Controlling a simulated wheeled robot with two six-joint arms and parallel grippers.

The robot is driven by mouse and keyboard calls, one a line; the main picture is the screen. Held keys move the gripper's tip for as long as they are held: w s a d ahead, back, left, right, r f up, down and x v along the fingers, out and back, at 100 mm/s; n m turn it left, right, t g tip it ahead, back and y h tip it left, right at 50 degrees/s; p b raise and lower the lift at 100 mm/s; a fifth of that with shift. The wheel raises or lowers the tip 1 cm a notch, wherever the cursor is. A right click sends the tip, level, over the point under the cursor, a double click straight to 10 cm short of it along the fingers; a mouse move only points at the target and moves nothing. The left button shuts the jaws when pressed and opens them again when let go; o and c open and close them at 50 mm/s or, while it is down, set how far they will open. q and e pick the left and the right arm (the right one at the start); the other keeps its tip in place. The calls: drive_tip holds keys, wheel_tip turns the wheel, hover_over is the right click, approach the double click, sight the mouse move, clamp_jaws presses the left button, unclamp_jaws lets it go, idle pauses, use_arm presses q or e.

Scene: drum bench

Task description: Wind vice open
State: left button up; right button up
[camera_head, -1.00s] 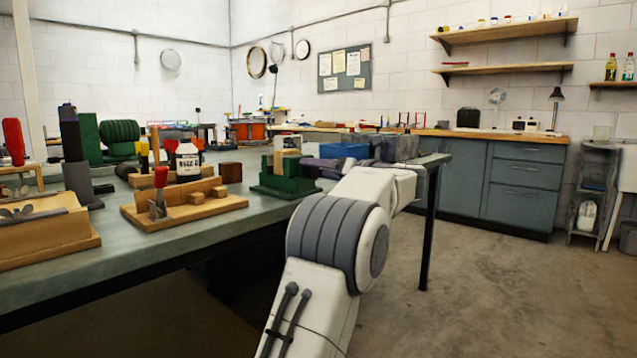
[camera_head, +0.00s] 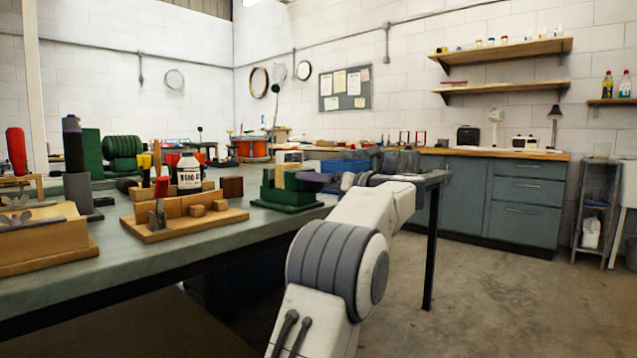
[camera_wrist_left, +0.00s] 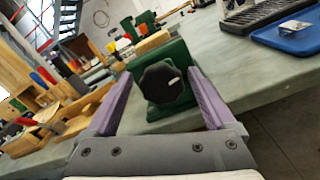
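The green vice (camera_head: 287,198) stands near the right edge of the bench, with a pale wood block (camera_head: 285,170) at its jaws. In the left wrist view, the vice's green body (camera_wrist_left: 178,57) carries a black lobed knob (camera_wrist_left: 161,83) facing me. My left gripper (camera_head: 312,178) is at the knob side of the vice. In the wrist view, the left gripper (camera_wrist_left: 159,74) is open, its purple fingers on either side of the knob with visible gaps. The head view hides the knob behind the fingers. My right gripper is not in view.
A wooden fixture with a red-handled clamp (camera_head: 185,220) stands left of the vice, near a white bottle (camera_head: 188,172) and a dark wood cube (camera_head: 232,187). A blue tray (camera_wrist_left: 298,36) lies right of the vice. The bench top in front of the vice is clear.

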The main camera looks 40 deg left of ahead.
use_arm(q)
drive_tip(key=shift+w+d, duration=0.1)
drive_tip(key=shift+d, duration=0.2)
drive_tip(key=d+p, duration=0.2)
drive_tip(key=d, duration=0.8)
drive_tip(key=shift+s, duration=0.4)
drive_tip(key=shift+d, duration=0.1)
